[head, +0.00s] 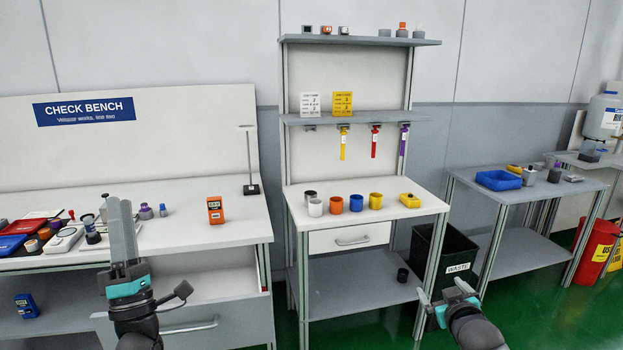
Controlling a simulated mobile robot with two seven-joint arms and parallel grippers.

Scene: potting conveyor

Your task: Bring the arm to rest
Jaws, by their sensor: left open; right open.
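My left gripper (122,232) is raised at the lower left, in front of the check bench (235,232), with its fingers pointing up. It is seen nearly side on and holds nothing that I can see. My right gripper (443,290) is at the lower right, in front of the black waste bin (424,240). Its jaws are open and empty. Both grippers appear apart from the benches and the objects on them.
A middle workstation (418,204) holds several coloured cups and a yellow block (410,200). The check bench carries an orange meter (215,210) and a stand (250,188). A side table (455,180) holds a blue tray (497,180).

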